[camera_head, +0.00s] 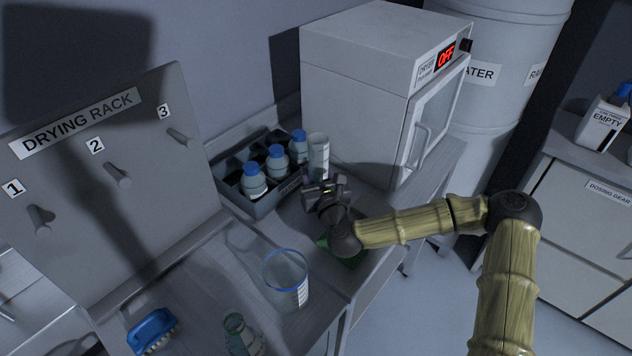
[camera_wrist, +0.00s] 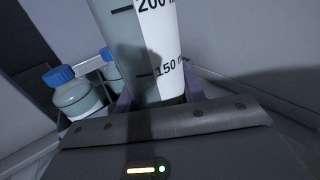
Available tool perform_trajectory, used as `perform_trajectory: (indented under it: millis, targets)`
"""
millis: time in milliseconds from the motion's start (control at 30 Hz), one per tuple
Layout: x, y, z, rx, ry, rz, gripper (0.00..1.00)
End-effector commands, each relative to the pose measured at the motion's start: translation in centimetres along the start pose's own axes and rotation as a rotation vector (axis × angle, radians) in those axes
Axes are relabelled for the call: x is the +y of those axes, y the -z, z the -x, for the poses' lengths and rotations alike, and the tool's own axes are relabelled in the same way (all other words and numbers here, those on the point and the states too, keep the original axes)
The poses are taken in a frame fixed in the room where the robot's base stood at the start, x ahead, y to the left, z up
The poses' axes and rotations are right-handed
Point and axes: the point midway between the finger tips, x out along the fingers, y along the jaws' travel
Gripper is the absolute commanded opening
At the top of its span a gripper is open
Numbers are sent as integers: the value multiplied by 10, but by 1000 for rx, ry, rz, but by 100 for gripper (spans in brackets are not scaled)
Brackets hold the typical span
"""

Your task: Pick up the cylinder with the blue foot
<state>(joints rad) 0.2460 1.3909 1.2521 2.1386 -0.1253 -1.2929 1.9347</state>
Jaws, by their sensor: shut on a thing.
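A clear graduated cylinder (camera_head: 318,155) stands upright beside the bottle crate, in front of the dryer. My gripper (camera_head: 322,186) is shut on its lower part. In the wrist view, the cylinder (camera_wrist: 163,48) rises between my fingers (camera_wrist: 158,98), with 200 and 150 marks on a white scale. Its foot is hidden behind my gripper in both views, so I cannot see its colour or whether it touches the bench.
The grey crate (camera_head: 264,206) holds several blue-capped bottles close left of the cylinder. The white dryer (camera_head: 355,90) stands behind, its display reading OFF. A blue-rimmed beaker (camera_head: 285,283), a glass flask (camera_head: 240,338) and a blue brush (camera_head: 152,330) are nearer. A pegged drying rack (camera_head: 120,190) stands left.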

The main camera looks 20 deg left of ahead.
Motion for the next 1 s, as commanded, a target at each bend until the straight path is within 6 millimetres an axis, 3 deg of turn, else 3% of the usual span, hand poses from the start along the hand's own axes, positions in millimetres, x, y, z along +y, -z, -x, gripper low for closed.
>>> perform_trajectory:
  millis: [200, 333, 1000]
  targets:
    - [-1, -46, 0, -5, 0, 1, 12]
    - [-1, -62, 0, -3, 0, 0, 12]
    - [-1, -67, 0, 0, 0, -1, 12]
